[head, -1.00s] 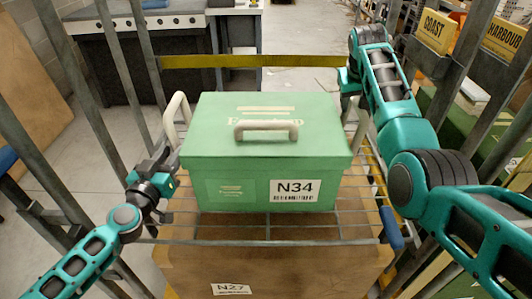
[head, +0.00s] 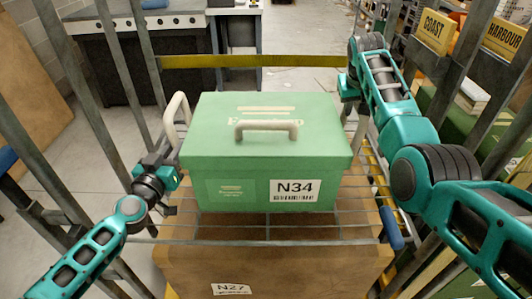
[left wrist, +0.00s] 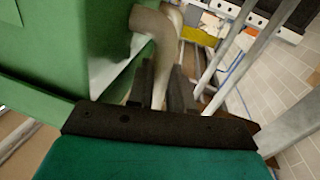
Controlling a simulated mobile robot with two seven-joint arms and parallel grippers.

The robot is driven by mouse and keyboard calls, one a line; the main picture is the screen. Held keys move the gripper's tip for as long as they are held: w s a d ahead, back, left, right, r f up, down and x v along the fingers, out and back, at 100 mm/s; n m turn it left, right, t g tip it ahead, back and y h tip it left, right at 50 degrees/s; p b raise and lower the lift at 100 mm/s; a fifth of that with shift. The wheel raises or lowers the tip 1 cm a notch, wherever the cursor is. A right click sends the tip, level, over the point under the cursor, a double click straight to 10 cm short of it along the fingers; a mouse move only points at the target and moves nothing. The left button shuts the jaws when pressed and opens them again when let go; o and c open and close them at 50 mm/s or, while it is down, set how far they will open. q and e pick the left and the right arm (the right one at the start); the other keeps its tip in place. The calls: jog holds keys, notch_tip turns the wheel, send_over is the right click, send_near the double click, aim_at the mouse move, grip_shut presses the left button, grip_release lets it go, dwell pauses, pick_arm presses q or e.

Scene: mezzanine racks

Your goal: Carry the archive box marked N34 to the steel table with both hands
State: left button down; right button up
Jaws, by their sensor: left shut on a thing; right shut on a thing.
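The green archive box (head: 265,150) marked N34 is level over a wire shelf (head: 255,237). I cannot tell whether its base touches the wires. It has a pale handle on each side and one on the lid. My left gripper (head: 172,178) is at the left side handle (head: 178,112). In the left wrist view its dark fingers (left wrist: 162,88) are closed around the pale handle (left wrist: 158,50). My right gripper (head: 349,88) is shut at the right side handle (head: 358,118), its fingertips mostly hidden. A grey-topped table (head: 165,22), perhaps the steel table, stands at the back left.
Grey rack bars (head: 123,75) rise close on the left and right. A yellow beam (head: 250,61) crosses behind the box. A brown box (head: 270,270) marked N27 is under the wire shelf. Yellow COAST (head: 436,30) and HARBOUR signs are at the right. Open floor shows beyond.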

grip_shut()
jog(key=shift+r, duration=0.2)
notch_tip(320, 180, up, 5)
jog(key=p, duration=0.5)
jog(key=shift+f, duration=0.1)
dwell(1.0)
